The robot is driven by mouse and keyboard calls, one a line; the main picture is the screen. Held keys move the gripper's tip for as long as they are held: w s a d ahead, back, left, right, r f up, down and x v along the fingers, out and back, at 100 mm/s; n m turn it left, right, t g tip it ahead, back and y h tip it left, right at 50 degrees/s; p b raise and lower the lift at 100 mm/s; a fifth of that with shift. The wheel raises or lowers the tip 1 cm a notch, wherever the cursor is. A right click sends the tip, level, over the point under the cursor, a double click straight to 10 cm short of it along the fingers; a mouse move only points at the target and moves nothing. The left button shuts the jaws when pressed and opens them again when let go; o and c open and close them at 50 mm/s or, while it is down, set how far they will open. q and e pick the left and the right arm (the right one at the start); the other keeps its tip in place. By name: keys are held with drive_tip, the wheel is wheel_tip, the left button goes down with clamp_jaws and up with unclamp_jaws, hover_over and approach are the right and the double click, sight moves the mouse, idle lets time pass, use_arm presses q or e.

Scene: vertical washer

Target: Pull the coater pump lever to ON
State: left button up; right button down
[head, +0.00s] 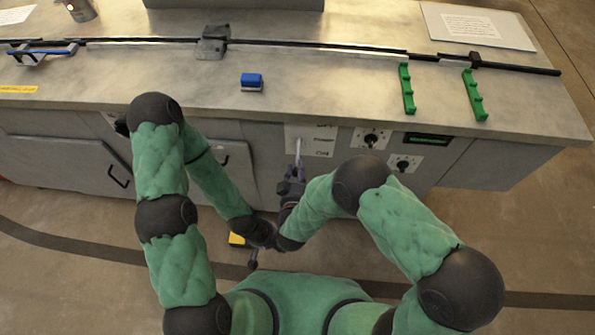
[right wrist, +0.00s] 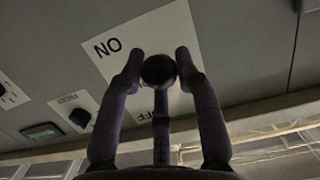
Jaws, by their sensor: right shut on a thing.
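The coater pump lever shows in the head view as a pale rod (head: 298,151) in front of a white label plate (head: 321,134) on the cabinet front. My right gripper (head: 292,178) is at the lever's near end. In the right wrist view, its two fingers (right wrist: 159,65) are closed in on either side of the lever's dark round knob (right wrist: 158,72). Behind it, the plate (right wrist: 118,58) shows the letters "NO" and, partly hidden, "FF". My left gripper (head: 253,257) hangs low, apart from the cabinet; its jaws are too small to read.
To the right of the plate, the cabinet front has two black knobs (head: 371,138) (head: 403,164) and a green display (head: 428,139). A blue block (head: 252,81) and green racks (head: 407,88) stand on the countertop (head: 330,85). A door handle (head: 118,177) sticks out at left.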

sight(296, 169)
drive_tip(key=shift+s+a+f+t+b, duration=0.1)
drive_tip(key=shift+f+t+b, duration=0.3)
drive_tip(key=shift+f, duration=0.2)
drive_tip(key=c, duration=1.1)
unclamp_jaws()
drive_tip(key=shift+o, duration=0.7)
drive_tip(key=shift+w+a, duration=0.1)
drive_tip(key=shift+w, duration=0.2)
drive_tip(key=shift+r, duration=0.1)
drive_tip(key=shift+r, duration=0.15)
drive_tip(key=shift+r, duration=0.45)
wheel_tip(296, 169, up, 9)
drive_tip(key=shift+f, duration=0.1)
